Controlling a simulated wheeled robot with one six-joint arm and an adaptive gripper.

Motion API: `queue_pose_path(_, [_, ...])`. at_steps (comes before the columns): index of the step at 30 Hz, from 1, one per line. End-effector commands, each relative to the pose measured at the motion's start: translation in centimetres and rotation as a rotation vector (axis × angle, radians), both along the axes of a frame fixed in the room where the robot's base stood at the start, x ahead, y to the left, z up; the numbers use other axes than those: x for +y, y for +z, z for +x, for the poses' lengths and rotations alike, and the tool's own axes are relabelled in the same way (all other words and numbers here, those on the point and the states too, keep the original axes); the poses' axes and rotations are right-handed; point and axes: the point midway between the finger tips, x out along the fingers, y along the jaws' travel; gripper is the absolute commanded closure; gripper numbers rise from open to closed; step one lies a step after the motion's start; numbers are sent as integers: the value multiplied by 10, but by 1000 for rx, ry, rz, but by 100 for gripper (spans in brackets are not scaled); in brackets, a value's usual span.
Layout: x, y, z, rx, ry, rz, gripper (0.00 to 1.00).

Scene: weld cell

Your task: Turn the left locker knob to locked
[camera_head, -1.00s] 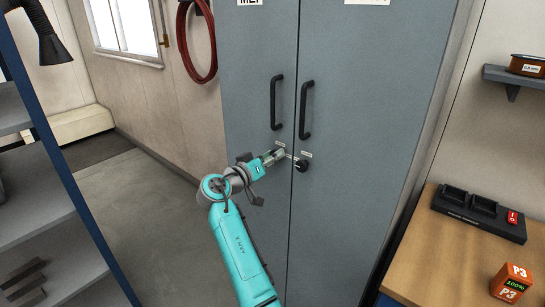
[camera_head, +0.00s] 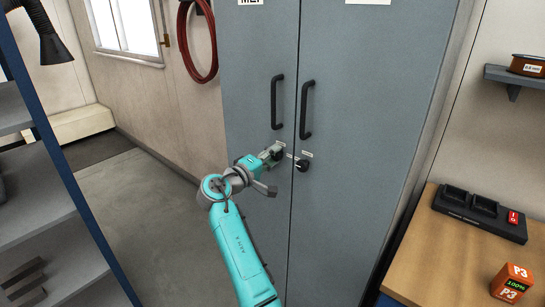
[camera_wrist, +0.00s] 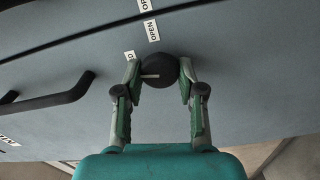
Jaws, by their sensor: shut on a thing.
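The left locker knob (camera_wrist: 160,70) is round and black, with a white pointer line. In the wrist view it sits between the two fingers of my gripper (camera_wrist: 158,82), which is shut on it. The pointer line points left in that view. An OPEN label (camera_wrist: 152,30) is above the knob there, and another label (camera_wrist: 130,56), with only a D readable, is at its upper left, partly hidden by a finger. In the head view my gripper (camera_head: 275,152) is at the left door and hides the left knob.
The right door's black knob (camera_head: 302,165) is close to the right of my gripper. Two black door handles (camera_head: 276,102) (camera_head: 306,110) stick out above. A workbench (camera_head: 445,262) is at right and a shelf rack (camera_head: 45,205) at left. The floor between rack and locker is clear.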

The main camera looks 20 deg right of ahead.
Motion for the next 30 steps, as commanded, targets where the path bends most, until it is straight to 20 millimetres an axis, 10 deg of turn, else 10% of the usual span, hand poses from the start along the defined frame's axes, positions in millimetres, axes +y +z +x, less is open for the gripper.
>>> queue_pose_path(29, [1, -1, 0, 170, 2, -123, 96])
queue_pose_path(30, [1, -1, 0, 170, 2, -123, 51])
